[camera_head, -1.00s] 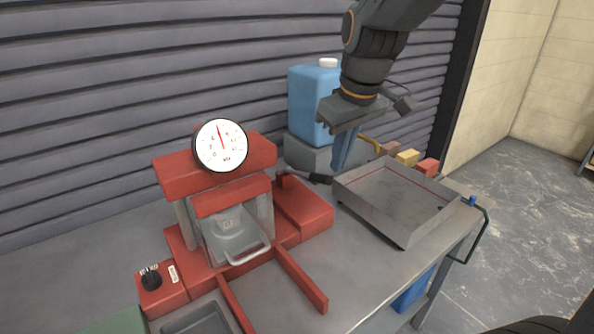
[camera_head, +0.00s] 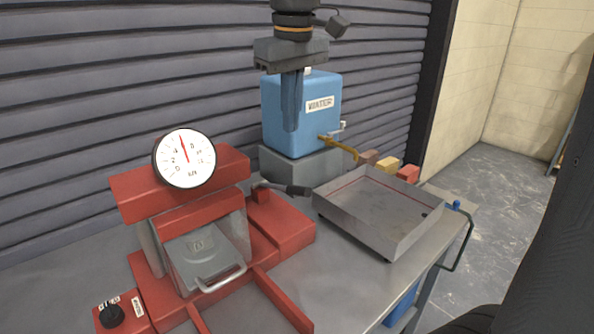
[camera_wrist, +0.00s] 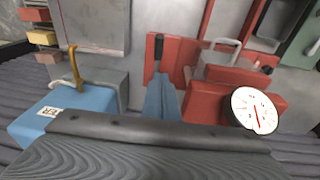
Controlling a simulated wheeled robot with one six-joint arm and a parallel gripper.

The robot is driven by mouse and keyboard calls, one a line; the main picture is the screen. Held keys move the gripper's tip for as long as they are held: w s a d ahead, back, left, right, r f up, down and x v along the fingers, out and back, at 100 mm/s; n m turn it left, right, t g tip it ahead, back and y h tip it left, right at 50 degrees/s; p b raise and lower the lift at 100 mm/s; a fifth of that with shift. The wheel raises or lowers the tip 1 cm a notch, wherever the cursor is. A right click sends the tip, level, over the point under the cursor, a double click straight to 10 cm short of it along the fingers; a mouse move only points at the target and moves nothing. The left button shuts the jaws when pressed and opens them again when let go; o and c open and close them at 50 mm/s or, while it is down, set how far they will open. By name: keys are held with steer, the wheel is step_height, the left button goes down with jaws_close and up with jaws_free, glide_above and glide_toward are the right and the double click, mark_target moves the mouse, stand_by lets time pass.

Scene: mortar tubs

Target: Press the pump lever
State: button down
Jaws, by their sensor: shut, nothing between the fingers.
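The pump lever (camera_head: 287,189) has a black grip and sticks out to the right, nearly level, from the red pump block (camera_head: 287,225) beside the red press. In the wrist view the lever (camera_wrist: 158,47) appears as a dark grip just beyond my fingertips. My gripper (camera_head: 291,128) has blue fingers pointing down, shut and empty. In the head view it is above the lever, with a visible gap and the blue tank behind it. The fingers (camera_wrist: 160,82) also show in the wrist view. The red press (camera_head: 180,195) carries a round dial gauge (camera_head: 184,158).
A shallow metal tray (camera_head: 385,241) stands right of the lever. The blue water tank (camera_head: 270,115) with a brass tap (camera_head: 340,146) sits on a grey block behind. Coloured blocks (camera_head: 388,167) line the tray's back. A ribbed shutter closes the rear. A black knob (camera_head: 111,315) is front left.

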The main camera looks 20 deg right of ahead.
steer(key=p, duration=0.2)
glide_above(297, 187)
steer(key=a, duration=0.1)
step_height(297, 187, down, 9)
steer(key=shift+d+f, duration=0.25)
steer(key=shift+f, duration=0.9)
steer(key=shift+s+d+f+p, duration=0.1)
steer(key=shift+d+f+p, duration=0.1)
steer(key=shift+f+p, duration=0.35)
steer(key=shift+f, duration=0.15)
steer(key=shift+f+b, duration=0.1)
steer(key=shift+b, duration=0.2)
